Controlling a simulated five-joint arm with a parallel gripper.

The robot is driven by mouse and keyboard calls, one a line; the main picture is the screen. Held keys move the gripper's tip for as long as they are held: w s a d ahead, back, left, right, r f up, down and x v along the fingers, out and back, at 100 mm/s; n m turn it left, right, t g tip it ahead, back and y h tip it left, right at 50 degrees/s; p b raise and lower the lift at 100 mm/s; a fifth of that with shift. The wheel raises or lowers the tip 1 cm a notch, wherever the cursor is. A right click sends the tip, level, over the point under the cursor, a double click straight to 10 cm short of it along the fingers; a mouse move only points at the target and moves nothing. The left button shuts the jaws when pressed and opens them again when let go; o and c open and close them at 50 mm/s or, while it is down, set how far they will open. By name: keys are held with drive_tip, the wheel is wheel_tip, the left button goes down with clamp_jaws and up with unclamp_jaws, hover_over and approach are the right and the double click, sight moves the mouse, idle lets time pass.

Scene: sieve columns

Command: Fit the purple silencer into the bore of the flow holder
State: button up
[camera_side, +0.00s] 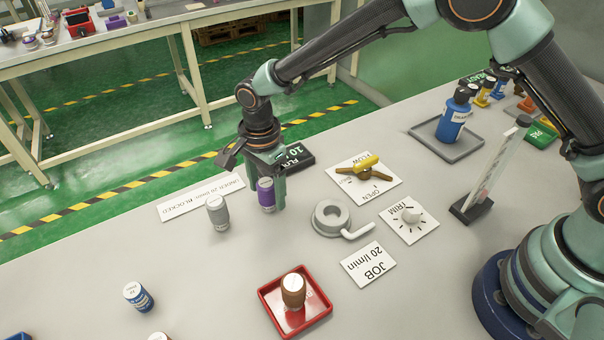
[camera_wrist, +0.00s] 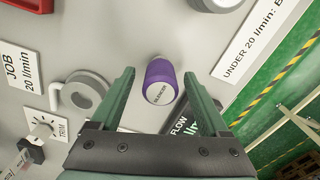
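The purple silencer (camera_side: 266,195) is a short purple cylinder with a pale top, and looks upright on the grey table. In the wrist view the silencer (camera_wrist: 161,80) lies between my two fingers, with a gap on each side. My gripper (camera_side: 255,172) is open at the silencer, its fingers pointing down; it also shows in the wrist view (camera_wrist: 159,77). The flow holder (camera_side: 331,211) looks to be the grey ring with a round bore and a bent side pipe, right of the silencer. In the wrist view the holder (camera_wrist: 84,93) is at the left, its bore visibly empty.
A grey cylinder (camera_side: 217,212) stands just left of the silencer. A red tray (camera_side: 319,312) holding a brown cylinder (camera_side: 293,289) and a blue-banded cylinder (camera_side: 138,297) are nearer the camera. A black flow display (camera_side: 294,157) is behind my gripper. A yellow-handled valve (camera_side: 366,166) and TRIM knob (camera_side: 410,215) flank the holder.

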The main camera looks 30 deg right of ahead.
clamp_jaws()
drive_tip(key=shift+r, duration=0.1)
